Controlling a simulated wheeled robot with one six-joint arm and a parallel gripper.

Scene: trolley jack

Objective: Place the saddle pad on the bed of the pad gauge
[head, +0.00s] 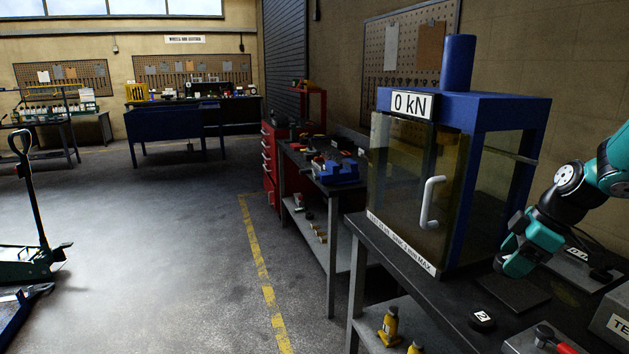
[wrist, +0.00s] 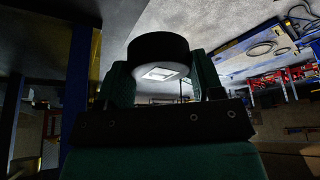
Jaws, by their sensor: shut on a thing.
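My gripper (head: 515,262) is above the dark bench at the right of the head view. In the wrist view its two green fingers (wrist: 163,82) are shut on a round black pad (wrist: 158,48) with a white label on its face. This looks like the saddle pad; the label's mark is not readable. In the head view the held pad is mostly hidden by the fingers. A low plate with a partly readable white label, perhaps the pad gauge (head: 579,256), lies behind and right of my gripper; its bed cannot be made out clearly.
A second black pad marked 2 (head: 482,319) lies on the bench front. A blue press with a glazed door (head: 405,185) reading 0 kN stands left of my gripper. A grey box (head: 612,318) and a red-handled tool (head: 553,340) are at right. A dark flat mat (head: 505,292) lies below my gripper.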

